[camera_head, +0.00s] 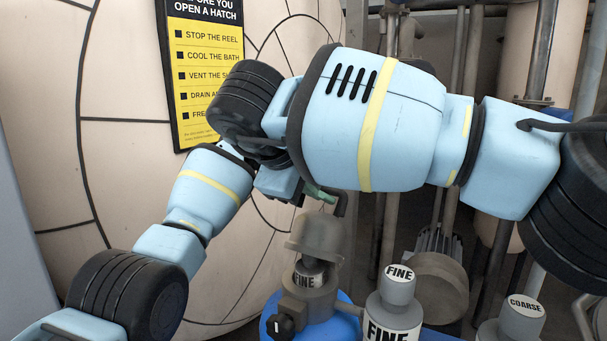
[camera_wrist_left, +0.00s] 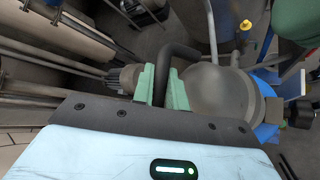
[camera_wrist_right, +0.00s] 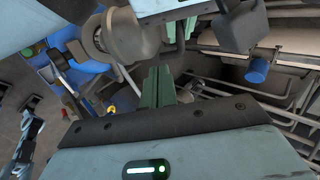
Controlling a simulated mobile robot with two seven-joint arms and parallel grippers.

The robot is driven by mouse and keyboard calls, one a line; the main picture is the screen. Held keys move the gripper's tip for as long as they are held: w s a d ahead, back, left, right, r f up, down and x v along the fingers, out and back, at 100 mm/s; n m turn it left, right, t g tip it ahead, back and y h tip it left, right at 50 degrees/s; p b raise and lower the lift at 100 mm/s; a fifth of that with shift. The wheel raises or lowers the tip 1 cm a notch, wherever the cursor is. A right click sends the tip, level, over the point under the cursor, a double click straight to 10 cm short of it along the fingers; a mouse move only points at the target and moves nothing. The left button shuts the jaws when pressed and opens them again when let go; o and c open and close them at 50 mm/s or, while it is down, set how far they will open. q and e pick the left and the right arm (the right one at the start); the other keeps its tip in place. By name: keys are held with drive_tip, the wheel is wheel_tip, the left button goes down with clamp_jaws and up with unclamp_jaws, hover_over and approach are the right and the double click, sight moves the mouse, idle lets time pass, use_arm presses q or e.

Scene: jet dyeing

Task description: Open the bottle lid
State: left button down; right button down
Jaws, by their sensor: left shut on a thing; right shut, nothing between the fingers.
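A grey domed lid (camera_head: 316,236) sits over a FINE-marked grey part (camera_head: 309,278) on a blue-bodied vessel in the head view. I cannot tell whether lid and neck touch. A dark bent handle (camera_wrist_left: 180,55) is beside the dome (camera_wrist_left: 218,92) in the left wrist view. My left gripper (camera_wrist_left: 160,88) is shut around this handle; its green fingertips (camera_head: 322,193) show above the dome in the head view. My right gripper (camera_wrist_right: 157,86) is shut and empty, near the dome (camera_wrist_right: 135,35) in the right wrist view. In the head view I cannot make it out.
A grey FINE bottle (camera_head: 391,305) and a COARSE bottle (camera_head: 516,318) stand to the right of the vessel (camera_head: 320,325). My right arm crosses above them. A large pale drum with a yellow sign (camera_head: 205,65) stands behind. Pipes fill the back right.

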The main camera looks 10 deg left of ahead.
sight(328, 189)
drive_tip(key=x, duration=0.5)
drive_tip(key=shift+w+d, duration=0.2)
drive_tip(key=shift+w, duration=0.35)
drive_tip(key=shift+w+d, duration=0.25)
drive_tip(key=shift+w, duration=0.25)
drive_tip(key=shift+w+d, duration=0.3)
drive_tip(key=shift+w, duration=0.5)
